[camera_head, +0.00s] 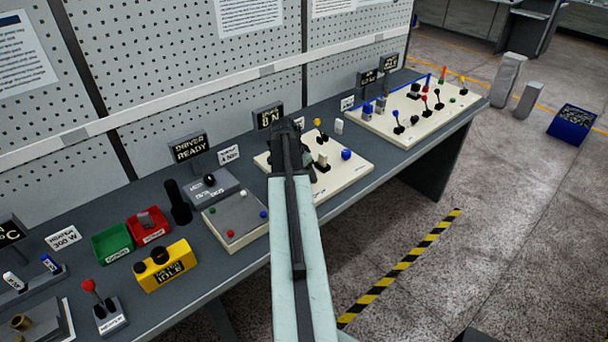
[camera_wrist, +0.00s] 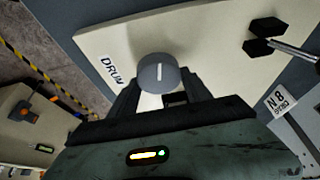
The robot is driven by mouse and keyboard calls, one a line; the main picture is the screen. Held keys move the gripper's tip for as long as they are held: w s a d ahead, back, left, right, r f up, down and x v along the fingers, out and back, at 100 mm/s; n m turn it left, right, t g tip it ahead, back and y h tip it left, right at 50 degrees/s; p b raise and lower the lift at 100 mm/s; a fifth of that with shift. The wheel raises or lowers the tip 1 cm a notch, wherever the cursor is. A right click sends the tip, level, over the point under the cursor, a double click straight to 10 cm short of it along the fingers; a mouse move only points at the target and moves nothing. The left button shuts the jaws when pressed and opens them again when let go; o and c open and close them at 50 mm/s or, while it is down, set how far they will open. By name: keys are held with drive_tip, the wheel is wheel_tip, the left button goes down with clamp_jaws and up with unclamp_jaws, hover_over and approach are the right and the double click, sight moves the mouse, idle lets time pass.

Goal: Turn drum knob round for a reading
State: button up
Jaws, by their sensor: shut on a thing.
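The drum knob (camera_wrist: 158,73) is a round grey knob with a white line on its face, on a cream panel (camera_wrist: 95,42) beside a label (camera_wrist: 112,70) that reads "DRU" and is partly cut off. In the wrist view my gripper (camera_wrist: 160,95) has its dark fingers on either side of the knob and is shut on it. The white line stands about upright in that view. In the head view my arm reaches over the cream panel (camera_head: 359,169), and my gripper (camera_head: 290,135) hides the knob there.
On the same panel are a blue knob (camera_head: 346,155) and a cream block (camera_head: 323,160). A display (camera_head: 268,116) stands behind it, its text partly hidden. A second panel (camera_head: 455,113) with several levers lies to the right. A grey box with a black knob (camera_head: 210,180) is at left.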

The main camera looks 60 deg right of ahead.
drive_tip(key=m+g, duration=0.1)
drive_tip(key=m, duration=0.1)
drive_tip(key=w+m+y, duration=0.1)
drive_tip(key=m, duration=0.2)
drive_tip(key=shift+g, duration=0.4)
drive_tip(key=m+g+y, duration=0.1)
drive_tip(key=m, duration=0.4)
drive_tip(key=m+y, duration=0.1)
drive_tip(key=m, duration=0.1)
drive_tip(key=m+y, duration=0.1)
drive_tip(key=m, duration=0.2)
drive_tip(key=shift+s+y, duration=0.15)
drive_tip(key=shift+y, duration=0.15)
drive_tip(key=m+y, duration=0.1)
drive_tip(key=m, duration=0.3)
drive_tip(key=shift+s, duration=0.1)
drive_tip(key=shift+a+m+y, duration=0.1)
drive_tip(key=shift+m+y, duration=0.2)
drive_tip(key=shift+m, duration=0.1)
drive_tip(key=o, duration=1.4)
